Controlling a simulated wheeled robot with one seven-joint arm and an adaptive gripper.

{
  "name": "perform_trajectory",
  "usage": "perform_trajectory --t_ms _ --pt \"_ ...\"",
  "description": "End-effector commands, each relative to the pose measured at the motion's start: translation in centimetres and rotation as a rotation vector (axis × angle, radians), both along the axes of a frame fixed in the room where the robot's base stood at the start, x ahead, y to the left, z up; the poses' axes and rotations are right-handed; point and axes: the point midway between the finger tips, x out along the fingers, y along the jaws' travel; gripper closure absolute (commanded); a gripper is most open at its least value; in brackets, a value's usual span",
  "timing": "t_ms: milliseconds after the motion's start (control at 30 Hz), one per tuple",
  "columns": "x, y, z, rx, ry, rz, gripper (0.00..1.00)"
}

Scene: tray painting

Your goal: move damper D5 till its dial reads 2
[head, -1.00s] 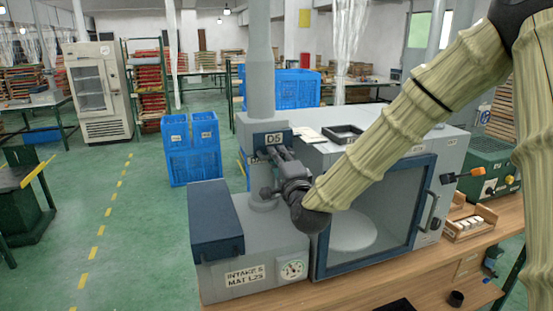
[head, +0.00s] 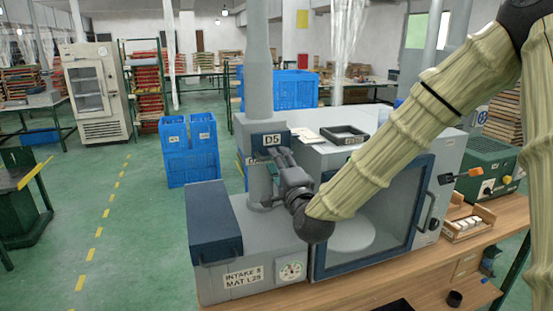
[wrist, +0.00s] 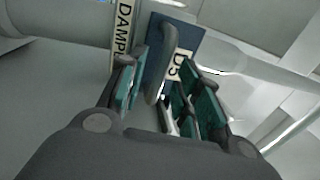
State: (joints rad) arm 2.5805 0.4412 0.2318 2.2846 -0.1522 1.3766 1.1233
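Damper D5 is on the grey vertical duct (head: 259,100), with its dark blue D5 plate (head: 272,140) above the intake box. In the wrist view the D5 plate (wrist: 181,38) is behind a grey-blue lever handle (wrist: 156,72). My gripper (head: 277,168) is at the duct just below the plate. In the wrist view my gripper (wrist: 160,95) has its green-padded fingers apart, one on each side of the handle; firm contact does not show. The round dial (head: 291,269) is on the box front; its needle is too small to read surely.
The grey intake box (head: 235,276) has a dark blue lid (head: 213,220) left of the duct. A booth with a blue-framed window (head: 420,185) stands close on the right, under my arm. A black tray (head: 345,134) lies on top. The floor at left is open.

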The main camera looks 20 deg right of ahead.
Motion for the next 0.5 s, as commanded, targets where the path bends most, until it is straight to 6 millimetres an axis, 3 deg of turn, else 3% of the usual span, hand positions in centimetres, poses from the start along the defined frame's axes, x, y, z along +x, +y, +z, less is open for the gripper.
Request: perform_trajectory --t_ms 300,500 --pt "-5.8 -0.3 -1.3 0.003 0.003 0.0 0.66" --pt "-8.4 -0.3 -1.7 0.002 0.002 0.0 0.66"
